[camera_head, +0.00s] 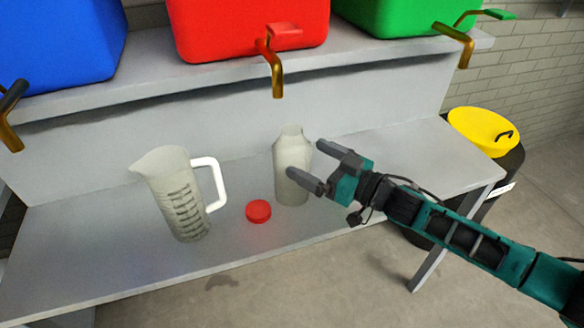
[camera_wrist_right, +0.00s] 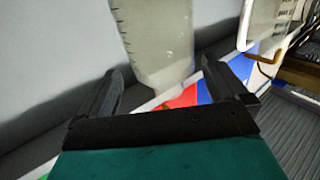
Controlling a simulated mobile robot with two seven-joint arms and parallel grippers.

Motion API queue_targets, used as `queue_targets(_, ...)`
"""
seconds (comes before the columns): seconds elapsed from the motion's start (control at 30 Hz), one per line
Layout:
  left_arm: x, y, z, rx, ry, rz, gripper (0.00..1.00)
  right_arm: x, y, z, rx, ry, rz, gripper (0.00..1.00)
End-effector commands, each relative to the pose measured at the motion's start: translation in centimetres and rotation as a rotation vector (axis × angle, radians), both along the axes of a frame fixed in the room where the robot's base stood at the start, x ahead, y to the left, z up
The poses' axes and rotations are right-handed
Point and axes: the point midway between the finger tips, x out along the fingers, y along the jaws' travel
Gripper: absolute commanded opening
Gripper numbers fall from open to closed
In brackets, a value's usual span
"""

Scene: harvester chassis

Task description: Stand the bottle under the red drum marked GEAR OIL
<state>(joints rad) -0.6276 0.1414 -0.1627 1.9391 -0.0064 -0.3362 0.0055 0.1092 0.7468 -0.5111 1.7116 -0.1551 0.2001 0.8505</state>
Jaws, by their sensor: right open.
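The pale translucent bottle (camera_head: 292,185) stands upright and uncapped on the grey shelf, roughly below the tap of the red drum (camera_head: 250,25). No GEAR OIL lettering shows on the visible part of that drum. My right gripper (camera_head: 305,158) is open at the bottle's right, one fingertip overlapping the bottle in the head view; I cannot tell whether it touches. In the right wrist view the bottle (camera_wrist_right: 155,45) rises beyond and between the open fingers (camera_wrist_right: 170,88). A brass tap with a red handle (camera_head: 277,70) hangs from the red drum. My left gripper is out of view.
A measuring jug (camera_head: 178,195) with a white handle stands left of the bottle. A red cap (camera_head: 258,211) lies between them. Blue (camera_head: 60,40) and green (camera_head: 400,15) drums flank the red one on the upper shelf (camera_head: 150,75). A yellow-lidded bin (camera_head: 483,130) stands at the right.

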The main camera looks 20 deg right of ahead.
Motion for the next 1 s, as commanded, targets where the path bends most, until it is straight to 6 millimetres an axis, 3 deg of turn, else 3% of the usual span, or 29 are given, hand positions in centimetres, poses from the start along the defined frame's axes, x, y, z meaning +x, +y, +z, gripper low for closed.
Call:
queue_targets(0.17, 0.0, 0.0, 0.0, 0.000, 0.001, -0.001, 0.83, 0.7, 0.6, 0.0, 0.000, 0.000, 0.000, 1.00)
queue_targets(0.5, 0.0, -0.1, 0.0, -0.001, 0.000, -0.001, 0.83, 4.2, 3.3, -0.6, 0.000, 0.000, 0.000, 1.00)
queue_targets(0.8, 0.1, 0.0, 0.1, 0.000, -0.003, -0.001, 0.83, 4.5, 3.6, -0.7, -0.001, 0.001, 0.001, 1.00)
queue_targets(1.0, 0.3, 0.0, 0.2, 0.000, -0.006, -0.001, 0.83, 4.5, 3.6, -0.7, -0.001, 0.001, 0.001, 0.82)
